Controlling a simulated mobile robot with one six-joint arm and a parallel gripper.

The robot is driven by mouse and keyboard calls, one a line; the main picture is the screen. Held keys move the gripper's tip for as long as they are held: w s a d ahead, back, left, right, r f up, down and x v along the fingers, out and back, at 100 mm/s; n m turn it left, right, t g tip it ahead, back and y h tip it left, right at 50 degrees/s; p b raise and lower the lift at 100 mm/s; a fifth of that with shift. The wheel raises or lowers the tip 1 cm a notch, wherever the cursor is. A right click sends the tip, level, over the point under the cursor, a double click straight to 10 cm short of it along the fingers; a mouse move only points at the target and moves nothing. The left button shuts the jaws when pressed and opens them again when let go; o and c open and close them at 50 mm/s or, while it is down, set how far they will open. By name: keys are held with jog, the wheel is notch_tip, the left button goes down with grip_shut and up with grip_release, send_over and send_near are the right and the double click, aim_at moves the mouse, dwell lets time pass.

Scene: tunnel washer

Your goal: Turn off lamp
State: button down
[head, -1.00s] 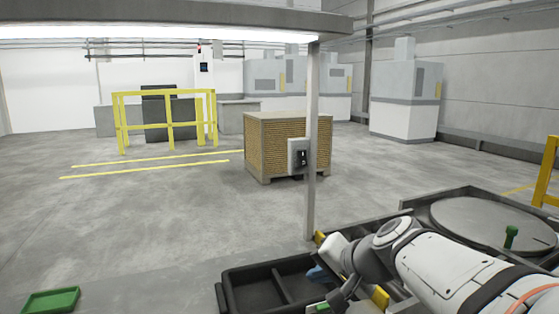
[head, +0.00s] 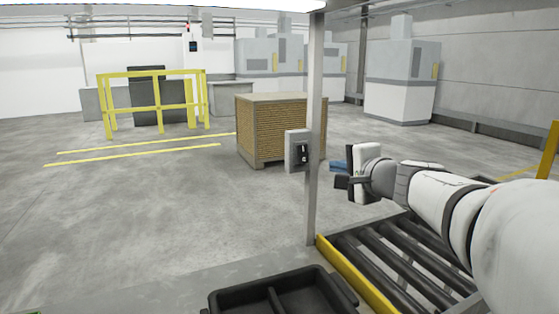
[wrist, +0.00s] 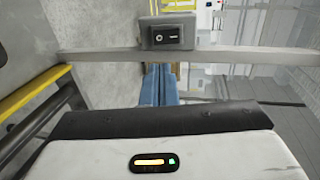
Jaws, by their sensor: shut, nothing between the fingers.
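The lamp (head: 250,5) is a bright white strip at the top edge of the head view, lit. A grey switch box (head: 290,151) is mounted on the thin upright post (head: 313,205). Its black rocker switch (head: 303,154) faces right, towards my gripper. In the wrist view the rocker (wrist: 166,38) shows a circle on the left and a line on the right. My gripper (head: 333,165) has blue fingers, shut and empty, just right of the post and apart from the switch. In the wrist view the shut fingers (wrist: 160,76) point towards the switch box.
A roller conveyor (head: 390,262) with a yellow edge lies below my arm. A black divided tray (head: 280,295) is at the bottom centre. A brown crate (head: 265,130) stands behind the post. Open floor lies to the left.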

aim_at(302, 160)
jog(key=p+x, duration=0.2)
jog(key=x, duration=1.2)
jog(key=shift+d, duration=0.1)
jog(key=shift+f, duration=0.1)
